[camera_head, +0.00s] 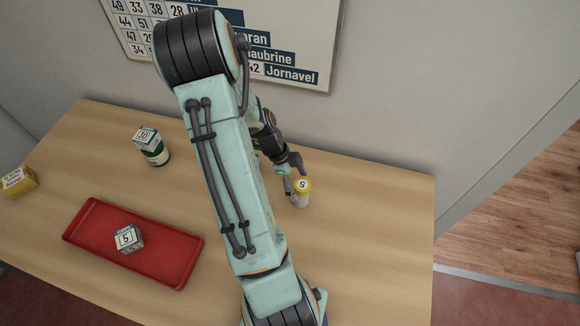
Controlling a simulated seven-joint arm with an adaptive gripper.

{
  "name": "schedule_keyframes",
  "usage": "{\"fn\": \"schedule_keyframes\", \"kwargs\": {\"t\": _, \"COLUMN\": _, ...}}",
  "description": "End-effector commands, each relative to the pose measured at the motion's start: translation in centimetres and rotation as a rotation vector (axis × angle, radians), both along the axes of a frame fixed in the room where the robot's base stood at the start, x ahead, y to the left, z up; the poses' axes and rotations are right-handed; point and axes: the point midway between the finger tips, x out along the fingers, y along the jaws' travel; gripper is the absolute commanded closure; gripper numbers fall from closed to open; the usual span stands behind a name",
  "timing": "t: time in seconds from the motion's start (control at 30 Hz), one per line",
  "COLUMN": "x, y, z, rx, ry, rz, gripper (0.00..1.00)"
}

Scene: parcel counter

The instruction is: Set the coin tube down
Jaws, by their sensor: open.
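The coin tube (302,196) is a short pale cylinder with a yellow top marked with a 5. It appears to stand upright on the wooden counter (370,230), right of my arm. My gripper (296,184) is open at the tube's upper left side. Its fingers are small in this view and partly hidden, so I cannot tell whether one touches the tube.
A red tray (185,262) holds a small box marked 5 (129,238). A green jar (156,155) with a white box (146,138) at its top stands behind. A yellow box (19,183) is at the far left. The counter's right side is clear.

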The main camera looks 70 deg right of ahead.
Motion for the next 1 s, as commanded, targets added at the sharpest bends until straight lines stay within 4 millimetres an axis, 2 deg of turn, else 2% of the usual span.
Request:
{"fn": "schedule_keyframes", "kwargs": {"t": 0.2, "x": 2.1, "y": -0.1, "z": 4.8, "rx": -0.005, "ry": -0.004, "rz": 0.003, "gripper": 0.32}}
{"fn": "schedule_keyframes", "kwargs": {"t": 0.4, "x": 3.4, "y": -0.1, "z": 8.1, "rx": -0.004, "ry": -0.002, "rz": 0.003, "gripper": 0.32}}
{"fn": "schedule_keyframes", "kwargs": {"t": 0.53, "x": 3.8, "y": 0.0, "z": 9.1, "rx": -0.001, "ry": -0.001, "rz": 0.000, "gripper": 0.32}}
{"fn": "schedule_keyframes", "kwargs": {"t": 0.8, "x": 4.0, "y": 0.2, "z": 9.4, "rx": 0.005, "ry": -0.004, "rz": 0.014, "gripper": 0.32}}
{"fn": "schedule_keyframes", "kwargs": {"t": 0.87, "x": 4.9, "y": 0.8, "z": 9.7, "rx": 0.028, "ry": -0.023, "rz": 0.086, "gripper": 0.32}}
{"fn": "schedule_keyframes", "kwargs": {"t": 0.9, "x": 5.9, "y": 1.8, "z": 10.2, "rx": 0.058, "ry": -0.046, "rz": 0.180, "gripper": 0.32}}
{"fn": "schedule_keyframes", "kwargs": {"t": 0.97, "x": 8.0, "y": 4.0, "z": 11.2, "rx": 0.125, "ry": -0.096, "rz": 0.401, "gripper": 0.32}}
{"fn": "schedule_keyframes", "kwargs": {"t": 1.0, "x": 9.6, "y": 6.1, "z": 12.1, "rx": 0.180, "ry": -0.134, "rz": 0.600, "gripper": 0.32}}
